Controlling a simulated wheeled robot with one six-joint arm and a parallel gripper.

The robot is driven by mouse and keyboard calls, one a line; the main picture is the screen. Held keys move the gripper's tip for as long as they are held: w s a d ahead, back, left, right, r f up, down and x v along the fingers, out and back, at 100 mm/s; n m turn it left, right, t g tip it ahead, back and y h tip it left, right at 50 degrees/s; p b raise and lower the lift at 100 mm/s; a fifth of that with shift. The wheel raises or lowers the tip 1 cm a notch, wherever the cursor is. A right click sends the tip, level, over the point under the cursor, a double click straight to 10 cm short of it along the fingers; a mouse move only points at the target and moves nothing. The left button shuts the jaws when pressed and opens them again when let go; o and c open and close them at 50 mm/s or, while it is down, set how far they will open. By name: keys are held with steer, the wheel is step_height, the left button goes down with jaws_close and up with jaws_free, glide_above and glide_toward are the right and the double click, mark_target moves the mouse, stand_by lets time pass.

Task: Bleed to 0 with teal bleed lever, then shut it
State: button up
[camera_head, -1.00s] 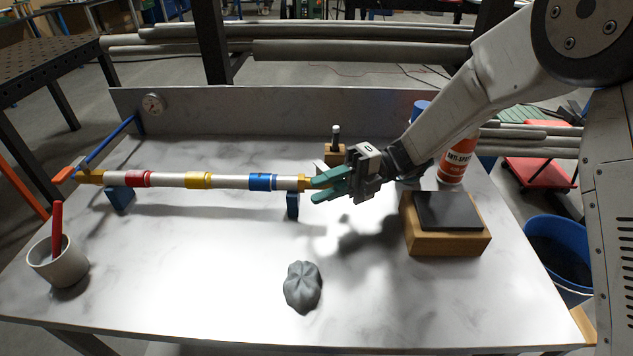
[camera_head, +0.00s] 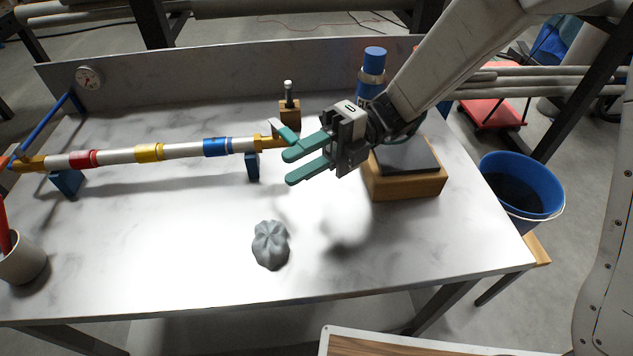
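A pipe (camera_head: 183,152) with red, yellow and blue bands lies along the back half of the table on blue supports. Its brass right end fitting (camera_head: 266,141) carries a small teal lever (camera_head: 287,133), tilted, with a pale plate beside it. My gripper (camera_head: 289,168) has teal fingers, spread apart and empty. It is just right of and in front of the lever; I cannot tell whether the upper finger touches it.
A grey lumpy object (camera_head: 270,245) lies on the table (camera_head: 170,250). A wooden block with a dark pad (camera_head: 408,183) sits under my arm. A wooden stand (camera_head: 290,111) and blue-capped can (camera_head: 374,68) are behind. A cup (camera_head: 22,262) is far left.

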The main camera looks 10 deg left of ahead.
steer(key=s+d, duration=0.2)
steer(key=s, duration=0.1)
steer(key=s+d, duration=0.1)
steer(key=s, duration=0.1)
steer(key=shift+r, duration=0.25)
steer(key=shift+w, duration=0.1)
